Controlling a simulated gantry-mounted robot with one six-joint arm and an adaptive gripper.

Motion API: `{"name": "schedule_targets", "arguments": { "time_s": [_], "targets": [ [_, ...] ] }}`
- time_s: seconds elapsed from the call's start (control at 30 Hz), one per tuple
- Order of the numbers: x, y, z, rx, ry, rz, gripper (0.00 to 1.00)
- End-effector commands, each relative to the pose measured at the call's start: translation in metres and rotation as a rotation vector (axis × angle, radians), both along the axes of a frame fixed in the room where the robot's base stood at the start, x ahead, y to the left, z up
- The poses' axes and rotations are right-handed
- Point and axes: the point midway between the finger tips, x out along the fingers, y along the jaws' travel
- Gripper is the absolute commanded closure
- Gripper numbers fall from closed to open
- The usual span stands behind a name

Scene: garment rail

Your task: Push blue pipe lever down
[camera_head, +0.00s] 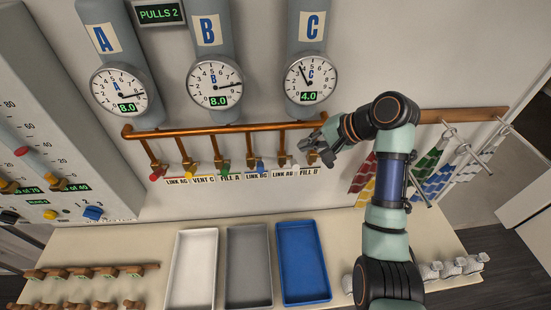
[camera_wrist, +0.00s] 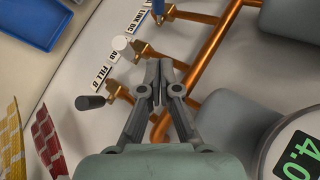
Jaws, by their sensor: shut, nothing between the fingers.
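The blue pipe lever (camera_head: 261,169) hangs from the copper pipe (camera_head: 215,130) above the LINK BC label in the head view. In the wrist view, part of the blue lever (camera_wrist: 158,9) shows at the top edge, beyond my fingertips. My gripper (camera_head: 308,146) is at the right end of the pipe, close to the white and black levers and to the right of the blue one. In the wrist view my gripper (camera_wrist: 158,72) is shut and empty, its fingertips near the pipe branches. I cannot tell whether it touches the pipe.
Red (camera_head: 154,175), yellow, green, white (camera_wrist: 119,43) and black (camera_wrist: 90,102) levers hang along the same pipe. Gauges A and B read 8.0; gauge C (camera_head: 310,80) reads 4.0. The sign (camera_head: 159,13) reads PULLS 2. White, grey and blue trays (camera_head: 303,265) lie below.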

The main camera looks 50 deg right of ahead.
Motion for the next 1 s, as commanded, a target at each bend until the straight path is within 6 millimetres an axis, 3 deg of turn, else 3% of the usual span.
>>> {"name": "schedule_targets", "arguments": {
  "time_s": [0.17, 0.53, 0.8, 1.0],
  "targets": [
    [0.015, 0.004, -0.013, 0.002, 0.001, 0.002, 1.00],
    [0.070, 0.016, -0.068, 0.001, 0.003, 0.004, 1.00],
    [0.083, 0.044, -0.085, -0.001, 0.002, 0.002, 1.00],
    [0.085, 0.047, -0.089, -0.002, 0.001, 0.001, 1.00]
  ]
}}
